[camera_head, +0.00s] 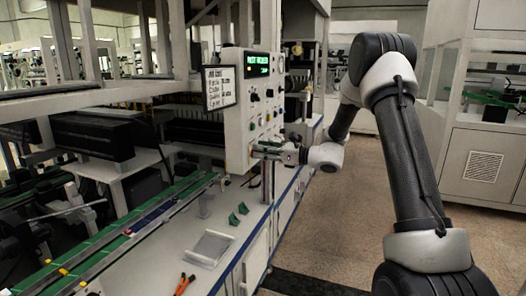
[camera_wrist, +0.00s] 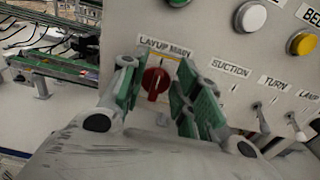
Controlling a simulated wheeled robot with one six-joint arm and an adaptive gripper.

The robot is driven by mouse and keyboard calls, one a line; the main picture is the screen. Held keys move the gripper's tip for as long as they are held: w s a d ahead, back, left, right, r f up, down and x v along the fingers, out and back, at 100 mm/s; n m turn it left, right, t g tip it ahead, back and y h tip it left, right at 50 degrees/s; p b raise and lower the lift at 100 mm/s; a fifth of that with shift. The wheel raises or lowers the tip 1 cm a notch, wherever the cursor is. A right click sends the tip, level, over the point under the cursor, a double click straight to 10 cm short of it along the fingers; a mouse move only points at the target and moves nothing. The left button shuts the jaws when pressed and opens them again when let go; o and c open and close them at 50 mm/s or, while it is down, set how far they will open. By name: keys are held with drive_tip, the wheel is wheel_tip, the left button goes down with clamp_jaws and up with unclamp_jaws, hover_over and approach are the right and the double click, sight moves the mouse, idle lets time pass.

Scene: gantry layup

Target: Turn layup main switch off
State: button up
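The layup main switch (camera_wrist: 156,82) is a red rotary knob under a "LAYUP MAIN" label on the grey control panel. In the wrist view its handle stands roughly upright, tilted slightly. My gripper (camera_wrist: 152,92) is open, with green-padded fingers on either side of the knob. I cannot tell whether the pads touch it. In the head view my gripper (camera_head: 262,151) is at the lower part of the control panel (camera_head: 238,148), and the knob is hidden there.
Beside the switch are the suction toggle (camera_wrist: 222,98), the turn toggle (camera_wrist: 260,112) and the lamp toggle (camera_wrist: 294,122). A white button (camera_wrist: 251,16) and a yellow button (camera_wrist: 302,42) sit above. A workbench (camera_head: 190,240) with green brackets (camera_head: 238,214) lies below the panel. The floor at right is clear.

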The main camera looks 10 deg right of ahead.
clamp_jaws()
drive_tip(key=shift+n, duration=0.3)
drive_tip(key=n, duration=0.5)
drive_tip(key=s+f+n, duration=0.1)
drive_tip(key=n, duration=0.5)
drive_tip(key=a+f+n, duration=0.1)
drive_tip(key=n, duration=0.5)
drive_tip(key=shift+s, duration=0.3)
drive_tip(key=shift+n, duration=0.3)
